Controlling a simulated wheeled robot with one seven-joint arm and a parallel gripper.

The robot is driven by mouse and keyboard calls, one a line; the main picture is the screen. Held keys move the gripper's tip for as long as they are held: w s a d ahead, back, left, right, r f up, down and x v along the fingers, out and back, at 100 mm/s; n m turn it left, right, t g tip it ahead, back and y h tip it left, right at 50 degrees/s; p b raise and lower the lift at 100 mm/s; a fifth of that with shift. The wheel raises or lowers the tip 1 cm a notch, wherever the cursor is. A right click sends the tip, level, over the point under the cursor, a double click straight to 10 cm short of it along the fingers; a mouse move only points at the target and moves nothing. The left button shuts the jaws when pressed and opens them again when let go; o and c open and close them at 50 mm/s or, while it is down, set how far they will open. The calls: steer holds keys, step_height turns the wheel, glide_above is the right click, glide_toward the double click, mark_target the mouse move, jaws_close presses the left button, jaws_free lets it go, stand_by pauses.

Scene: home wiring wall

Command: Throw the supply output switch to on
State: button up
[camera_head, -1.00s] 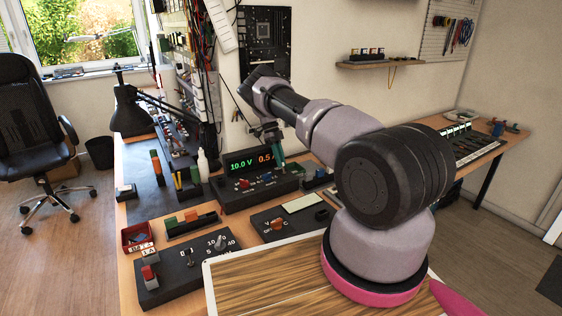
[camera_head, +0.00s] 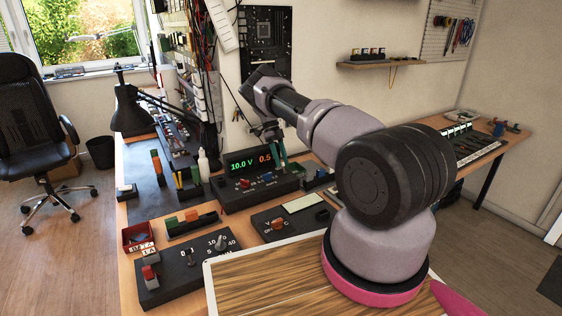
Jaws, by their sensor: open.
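The bench supply (camera_head: 258,188) is a black box on the workbench with a lit display reading 10.0 V in green and about 0.5 in orange. Its front slope carries a red knob (camera_head: 244,183) and a blue knob (camera_head: 267,177). My gripper (camera_head: 281,163), with dark green fingers, points down over the right end of the supply, in front of the display's right edge. It is open, with nothing seen between the fingers. I cannot make out the output switch; the gripper may cover it. I cannot tell whether the fingers touch the supply.
In front stand a black box with a lever and dial (camera_head: 190,266) and a meter box with an orange selector (camera_head: 278,224). A red bin (camera_head: 138,237) sits at the left bench edge. A black desk lamp (camera_head: 130,112) stands behind left. My arm covers the bench's middle right.

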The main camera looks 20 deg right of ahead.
step_height(320, 180, up, 9)
steer(key=shift+r, duration=0.2)
stand_by(0.7)
